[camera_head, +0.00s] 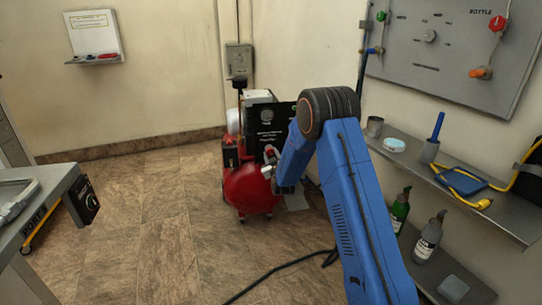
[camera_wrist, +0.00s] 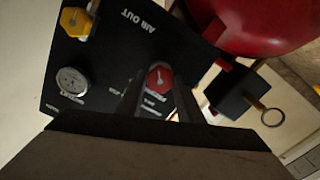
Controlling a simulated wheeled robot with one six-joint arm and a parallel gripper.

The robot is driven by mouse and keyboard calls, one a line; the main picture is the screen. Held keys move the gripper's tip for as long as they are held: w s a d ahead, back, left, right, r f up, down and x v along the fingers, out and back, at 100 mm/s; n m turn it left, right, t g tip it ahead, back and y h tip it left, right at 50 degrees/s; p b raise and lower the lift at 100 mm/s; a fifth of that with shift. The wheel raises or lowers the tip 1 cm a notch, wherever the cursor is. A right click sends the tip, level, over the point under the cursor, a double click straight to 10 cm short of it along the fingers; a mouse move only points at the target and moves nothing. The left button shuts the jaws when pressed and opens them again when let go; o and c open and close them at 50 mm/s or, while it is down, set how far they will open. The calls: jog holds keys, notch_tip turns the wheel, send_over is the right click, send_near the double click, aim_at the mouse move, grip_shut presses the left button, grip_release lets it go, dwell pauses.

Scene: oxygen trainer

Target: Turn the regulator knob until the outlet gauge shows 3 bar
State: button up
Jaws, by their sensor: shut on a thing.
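The black regulator panel (camera_head: 268,122) stands on the red compressor in the head view. It fills the upper left of the wrist view (camera_wrist: 112,55), turned over so its lettering reads upside down. The red regulator knob (camera_wrist: 160,77) sits between the two fingers of my gripper (camera_wrist: 161,98), which is shut on it. A round white-faced gauge (camera_wrist: 72,82) is on the panel to the left of the knob; its needle is too small to read. In the head view my gripper (camera_head: 271,158) is at the panel's lower part, and the knob cannot be made out there.
A yellow valve handle (camera_wrist: 75,20) is near the "AIR OUT" lettering. The red tank (camera_head: 250,190) lies below the panel. A shelf with bottles (camera_head: 428,236) and a wall board (camera_head: 455,50) stand right, a workbench (camera_head: 40,195) left. The floor between is mostly clear.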

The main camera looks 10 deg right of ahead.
jog(key=n, duration=0.5)
jog(key=shift+a+n, duration=0.1)
jog(key=shift+n, duration=0.2)
jog(key=shift+f+n, duration=0.1)
jog(key=shift+n, duration=2.2)
jog(key=o, duration=1.1)
jog(key=shift+c, duration=0.2)
jog(key=shift+s, duration=0.1)
jog(key=s, duration=1.7)
jog(key=shift+s, duration=0.15)
